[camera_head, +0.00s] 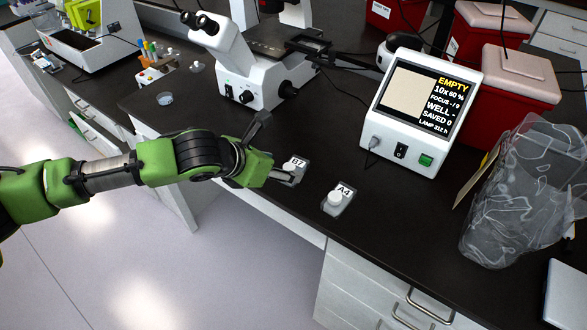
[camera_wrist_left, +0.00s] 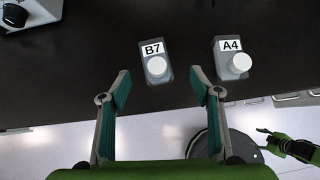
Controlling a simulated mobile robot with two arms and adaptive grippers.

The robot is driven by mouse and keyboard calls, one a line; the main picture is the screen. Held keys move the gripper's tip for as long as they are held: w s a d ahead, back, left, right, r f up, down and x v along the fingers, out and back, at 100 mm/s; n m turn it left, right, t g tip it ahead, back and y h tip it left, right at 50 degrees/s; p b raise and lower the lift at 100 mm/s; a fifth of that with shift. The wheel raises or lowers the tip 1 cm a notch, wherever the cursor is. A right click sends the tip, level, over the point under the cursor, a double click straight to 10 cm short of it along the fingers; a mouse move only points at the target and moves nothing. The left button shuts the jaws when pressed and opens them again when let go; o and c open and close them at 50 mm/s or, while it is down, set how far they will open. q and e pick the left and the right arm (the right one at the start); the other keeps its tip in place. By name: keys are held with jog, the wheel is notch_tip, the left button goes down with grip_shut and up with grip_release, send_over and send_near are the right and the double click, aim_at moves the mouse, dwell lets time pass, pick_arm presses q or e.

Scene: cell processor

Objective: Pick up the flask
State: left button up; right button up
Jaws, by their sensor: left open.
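Two small clear flasks with white caps lie on the black bench top. The flask labelled B7 (camera_head: 296,167) is at the front edge, and the flask labelled A4 (camera_head: 340,196) is to its right. My left gripper (camera_head: 277,150) is open and empty just left of B7. In the left wrist view, B7 (camera_wrist_left: 154,62) is just beyond the gap between the open left fingers (camera_wrist_left: 160,76), apart from both. A4 (camera_wrist_left: 231,58) is right of the right-hand finger. A green and dark part, apparently my right gripper (camera_wrist_left: 268,143), shows small at lower right; its jaws are unclear.
A white microscope (camera_head: 262,75) stands behind the flasks. A white display box (camera_head: 417,115) reading EMPTY stands behind A4. A clear plastic bag (camera_head: 520,200) and red bins (camera_head: 505,85) are at the right. A small dish (camera_head: 165,98) lies left. Bench around the flasks is clear.

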aim_at(286, 168)
pick_arm(q)
jog(key=shift+w+d+f, duration=0.3)
jog(key=shift+w+f, duration=0.05)
jog(key=shift+f, duration=0.15)
jog(key=shift+w+d+f+p, duration=0.15)
jog(key=shift+w+f+p, duration=0.2)
jog(key=shift+f+p, duration=0.05)
jog(key=x, duration=0.3)
jog(key=shift+w+f+p, duration=0.15)
jog(key=shift+w+p, duration=0.05)
jog(key=shift+p, duration=0.2)
jog(key=shift+w+f, duration=0.2)
jog(key=shift+f, duration=0.1)
jog(key=c, duration=1.3)
